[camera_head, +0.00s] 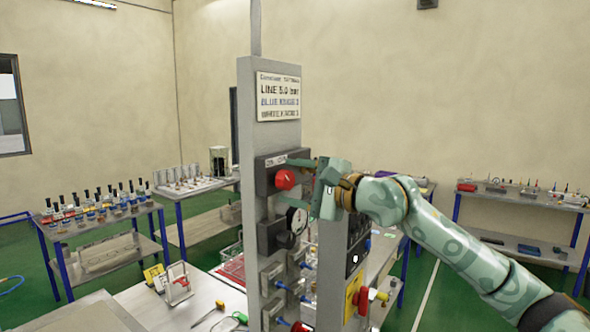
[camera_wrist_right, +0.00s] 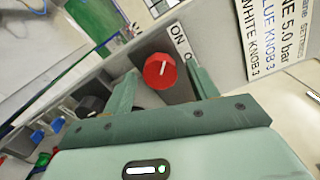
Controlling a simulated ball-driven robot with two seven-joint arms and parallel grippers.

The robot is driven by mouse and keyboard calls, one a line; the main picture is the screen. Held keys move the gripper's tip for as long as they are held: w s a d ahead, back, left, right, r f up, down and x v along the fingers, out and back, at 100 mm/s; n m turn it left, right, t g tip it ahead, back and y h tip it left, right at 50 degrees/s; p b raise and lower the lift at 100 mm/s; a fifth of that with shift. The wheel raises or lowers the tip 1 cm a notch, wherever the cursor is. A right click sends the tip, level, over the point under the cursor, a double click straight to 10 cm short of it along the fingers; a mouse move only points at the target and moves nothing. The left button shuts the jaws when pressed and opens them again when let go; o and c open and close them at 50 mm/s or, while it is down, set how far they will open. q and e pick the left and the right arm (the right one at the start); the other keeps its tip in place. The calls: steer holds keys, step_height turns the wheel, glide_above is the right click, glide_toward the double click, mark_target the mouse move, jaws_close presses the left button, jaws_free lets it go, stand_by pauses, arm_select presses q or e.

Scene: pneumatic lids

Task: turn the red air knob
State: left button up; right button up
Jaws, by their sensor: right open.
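The red air knob (camera_head: 285,179) sits on a dark plate on the grey post, below the printed sign. In the right wrist view the red knob (camera_wrist_right: 159,71) carries a white pointer line, with "ON" printed beside it and another label partly hidden. My right gripper (camera_head: 300,185) is open in front of the knob, coming from the right. In the wrist view its two fingers (camera_wrist_right: 165,84) stand apart on either side of the knob, with the knob showing between the tips. I cannot tell whether either finger touches it. My left gripper is not in view.
The sign (camera_head: 278,97) is above the knob. A red button on a yellow box (camera_head: 353,298) stands lower right. Tables with parts (camera_head: 100,215) stand behind.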

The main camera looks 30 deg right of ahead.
steer(key=c, duration=1)
